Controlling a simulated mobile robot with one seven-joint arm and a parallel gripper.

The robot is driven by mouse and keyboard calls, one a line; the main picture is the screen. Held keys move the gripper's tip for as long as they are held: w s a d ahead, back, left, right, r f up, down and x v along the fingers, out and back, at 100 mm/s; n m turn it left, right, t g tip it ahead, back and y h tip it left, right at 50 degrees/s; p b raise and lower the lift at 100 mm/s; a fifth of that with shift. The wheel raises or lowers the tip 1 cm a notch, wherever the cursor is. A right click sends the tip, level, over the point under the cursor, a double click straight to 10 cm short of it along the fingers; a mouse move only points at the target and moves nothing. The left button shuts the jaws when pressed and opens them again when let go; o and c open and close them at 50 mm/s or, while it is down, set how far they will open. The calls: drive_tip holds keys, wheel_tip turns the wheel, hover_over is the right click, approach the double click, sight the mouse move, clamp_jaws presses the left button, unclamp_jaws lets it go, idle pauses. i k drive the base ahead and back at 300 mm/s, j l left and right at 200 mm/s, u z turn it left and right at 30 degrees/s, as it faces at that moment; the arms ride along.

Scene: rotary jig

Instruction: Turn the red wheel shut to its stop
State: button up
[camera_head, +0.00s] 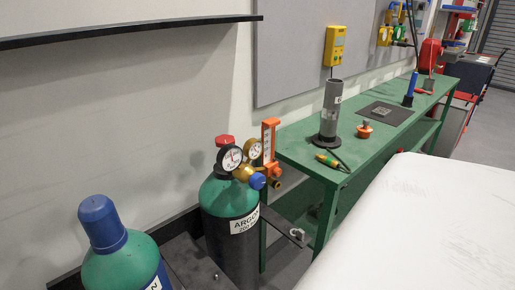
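The red wheel (225,141) sits on top of a green-shouldered, dark-bodied cylinder (235,238) labelled ARGON, left of the green bench. I see the wheel from the side and above, as a small red cap. I cannot tell how far it is turned. Just below it is a brass regulator (245,173) with a round gauge (229,158), a second gauge (254,151) and a blue knob (257,181). An upright orange flowmeter (269,142) stands at its right. My gripper is not in view, and nothing touches the wheel.
A second green cylinder with a blue cap (101,222) stands at front left. The green bench (296,152) holds a grey tube on a stand (330,112), a green-and-orange-handled tool (328,161), and an orange part (365,130). A dark ledge (140,29) runs along the wall above the cylinders.

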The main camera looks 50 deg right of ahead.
sight(221, 140)
drive_tip(key=z, duration=1.2)
drive_tip(key=i+l, duration=0.1)
drive_tip(key=l, duration=0.35)
drive_tip(key=i+l+z, duration=0.15)
drive_tip(key=l, duration=0.25)
drive_tip(key=i+l, duration=0.1)
drive_tip(key=l, duration=0.35)
drive_tip(key=j, duration=0.7)
drive_tip(key=i+z, duration=0.05)
drive_tip(key=i, duration=0.05)
